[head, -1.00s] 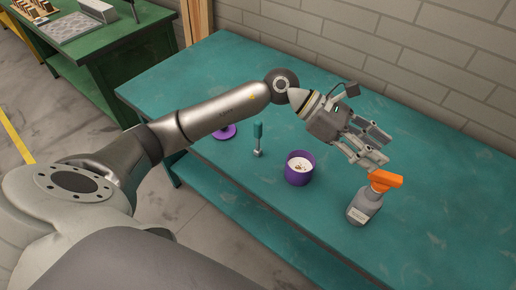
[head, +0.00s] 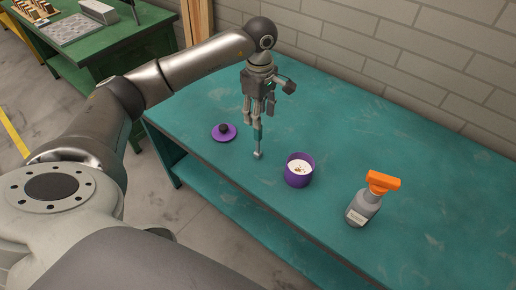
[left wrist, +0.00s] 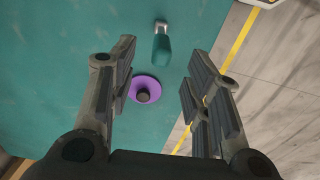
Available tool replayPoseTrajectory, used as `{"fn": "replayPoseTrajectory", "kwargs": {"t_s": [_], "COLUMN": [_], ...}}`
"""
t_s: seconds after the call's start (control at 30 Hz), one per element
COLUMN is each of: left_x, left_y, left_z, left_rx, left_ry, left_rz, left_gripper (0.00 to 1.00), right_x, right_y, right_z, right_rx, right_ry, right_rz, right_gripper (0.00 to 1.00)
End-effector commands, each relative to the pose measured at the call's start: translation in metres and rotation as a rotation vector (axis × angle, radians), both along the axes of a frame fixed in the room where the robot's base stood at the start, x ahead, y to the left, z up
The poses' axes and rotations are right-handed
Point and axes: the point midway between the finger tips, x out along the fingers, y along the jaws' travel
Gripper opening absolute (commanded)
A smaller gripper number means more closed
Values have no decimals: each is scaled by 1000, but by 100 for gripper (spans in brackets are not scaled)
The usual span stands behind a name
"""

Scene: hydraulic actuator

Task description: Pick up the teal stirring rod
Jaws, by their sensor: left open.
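My left gripper (head: 259,112) is open and points down over the rod's handle. In the left wrist view the fingers (left wrist: 157,85) are spread with nothing between them that I can see as held. In the head view the fingers partly cover the top of the handle. My right gripper is not in view.
A purple bowl (head: 299,181) with pale contents stands right of the rod. A purple lid (head: 224,137) with a dark knob lies left of it. A spray bottle (head: 363,206) with an orange head is farther right. The right of the teal table (head: 430,185) is clear.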

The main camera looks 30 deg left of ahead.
Motion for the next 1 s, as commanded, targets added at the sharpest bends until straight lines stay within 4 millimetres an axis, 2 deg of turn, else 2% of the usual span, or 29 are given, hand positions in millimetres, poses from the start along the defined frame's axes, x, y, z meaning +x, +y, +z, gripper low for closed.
{"fn": "replayPoseTrajectory", "kwargs": {"t_s": [0.27, 0.43, 0.6, 0.87, 1.0], "left_x": [-1, -3, -3, -2, -2], "left_y": [0, 2, 3, 3, 3], "left_z": [-20, -40, -61, -66, -66], "left_rx": [-3, -4, -3, -2, -2], "left_ry": [2, 3, 2, -1, -1], "left_rz": [-2, -1, -1, -2, -2], "left_gripper": [45, 45, 45, 45, 29], "right_x": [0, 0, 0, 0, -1], "right_y": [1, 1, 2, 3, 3], "right_z": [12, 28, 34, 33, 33], "right_rx": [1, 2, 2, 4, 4], "right_ry": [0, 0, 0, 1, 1], "right_rz": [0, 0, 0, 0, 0], "right_gripper": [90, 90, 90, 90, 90]}}
